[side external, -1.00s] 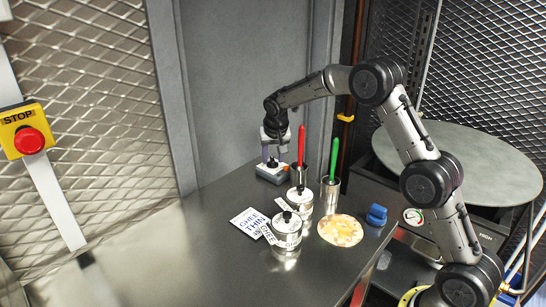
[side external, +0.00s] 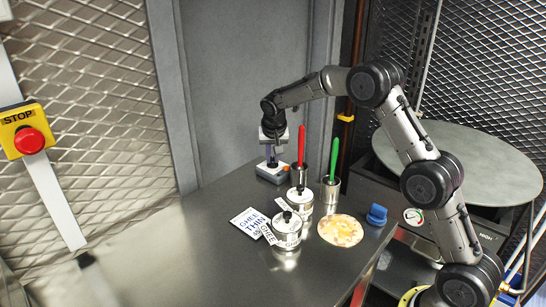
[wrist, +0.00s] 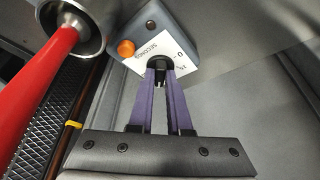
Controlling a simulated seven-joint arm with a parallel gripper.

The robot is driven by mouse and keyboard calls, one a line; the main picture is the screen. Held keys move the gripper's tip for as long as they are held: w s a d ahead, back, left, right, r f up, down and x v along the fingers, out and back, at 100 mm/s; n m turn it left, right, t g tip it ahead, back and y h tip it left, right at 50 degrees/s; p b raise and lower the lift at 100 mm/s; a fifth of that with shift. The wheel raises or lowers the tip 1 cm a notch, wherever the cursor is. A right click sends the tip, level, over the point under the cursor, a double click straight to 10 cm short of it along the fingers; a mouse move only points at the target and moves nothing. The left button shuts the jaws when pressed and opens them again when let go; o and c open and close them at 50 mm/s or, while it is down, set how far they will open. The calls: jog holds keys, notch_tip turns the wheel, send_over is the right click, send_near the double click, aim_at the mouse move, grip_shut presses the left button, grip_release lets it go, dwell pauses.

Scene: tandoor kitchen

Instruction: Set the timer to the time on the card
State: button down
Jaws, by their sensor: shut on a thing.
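The timer (side external: 272,172) is a small blue-grey box at the far end of the steel table. In the wrist view the timer (wrist: 185,40) shows a white face with "SECONDS", a "0" and an orange button. My gripper (wrist: 160,68) has its purple fingers shut on the timer's black knob (wrist: 160,61). In the side view my gripper (side external: 271,163) reaches down onto the timer. The knob's pointer is hidden. The white card (side external: 249,224) lies flat on the table and reads "GHEE THIN" with a small number below that I cannot read surely.
Two lidded "GHEE" tins (side external: 287,232) (side external: 300,200) stand right of the card. A red-handled tool (side external: 302,140) and a green-handled tool (side external: 334,160) stand in metal cups near the timer. A flatbread (side external: 340,230) and a blue object (side external: 376,215) lie at right. The table's left is clear.

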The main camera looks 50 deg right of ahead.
jog(key=c, duration=0.9)
grip_release()
jog(key=shift+o, duration=0.2)
jog(key=v, duration=1.3)
jog(key=shift+a+r, duration=0.2)
jog(key=shift+r, duration=0.15)
jog(key=shift+s, duration=0.1)
